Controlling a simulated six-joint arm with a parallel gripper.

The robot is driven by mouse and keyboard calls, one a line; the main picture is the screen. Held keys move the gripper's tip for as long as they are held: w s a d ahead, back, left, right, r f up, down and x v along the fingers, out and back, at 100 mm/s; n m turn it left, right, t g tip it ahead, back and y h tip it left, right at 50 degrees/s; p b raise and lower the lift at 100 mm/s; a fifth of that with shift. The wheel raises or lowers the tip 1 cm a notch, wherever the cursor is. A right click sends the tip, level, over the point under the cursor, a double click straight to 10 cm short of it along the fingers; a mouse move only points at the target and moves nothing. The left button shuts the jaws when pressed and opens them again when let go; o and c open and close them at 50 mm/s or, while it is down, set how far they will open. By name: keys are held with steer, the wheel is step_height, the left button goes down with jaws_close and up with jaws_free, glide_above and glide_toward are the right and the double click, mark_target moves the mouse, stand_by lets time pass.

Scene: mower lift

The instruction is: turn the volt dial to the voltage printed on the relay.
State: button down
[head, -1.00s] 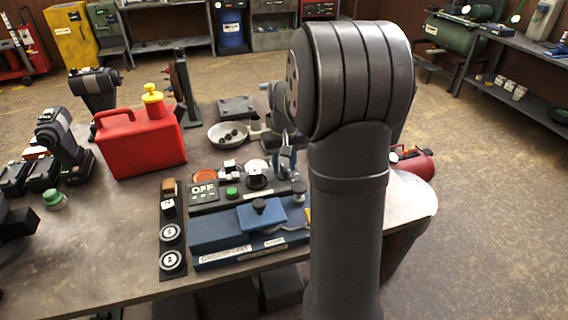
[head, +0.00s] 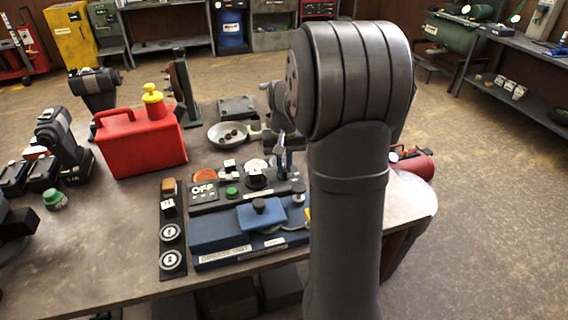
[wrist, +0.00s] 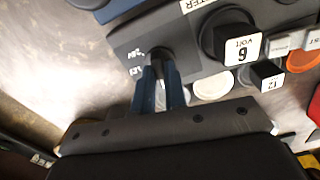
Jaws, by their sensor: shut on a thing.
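My gripper (wrist: 159,88) is shut on the dark volt dial (wrist: 156,46) in the wrist view, with a blue finger on each side. Small white marks sit beside the dial, too blurred to read surely. In the head view, my gripper (head: 283,160) stands over the right end of the dark tester panel, and the dial is hard to make out there. A black block with a white face reading "6 VOLT" (wrist: 236,47) is beside the dial. It appears to be the relay, and also shows in the head view (head: 256,181). The tester's display (head: 203,191) reads OFF.
A smaller block marked 12 (wrist: 268,78), a pale disc (wrist: 213,87) and an orange disc (wrist: 303,59) are near the tester. A green button (head: 232,192) is on it. A blue fixture (head: 222,232) stands in front. A red can (head: 140,143) is left.

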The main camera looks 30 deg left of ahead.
mark_target(284, 167)
steer(key=m, duration=0.7)
stand_by(0.6)
steer(key=c, duration=1.5)
jaws_free()
steer(key=shift+o, duration=0.2)
step_height(284, 167, up, 18)
steer(key=shift+f, duration=0.25)
steer(key=shift+r, duration=1.5)
steer(key=shift+d, duration=0.1)
steer(key=w+d, duration=0.4)
steer(key=d, duration=1.2)
steer(key=shift+w+d, duration=0.2)
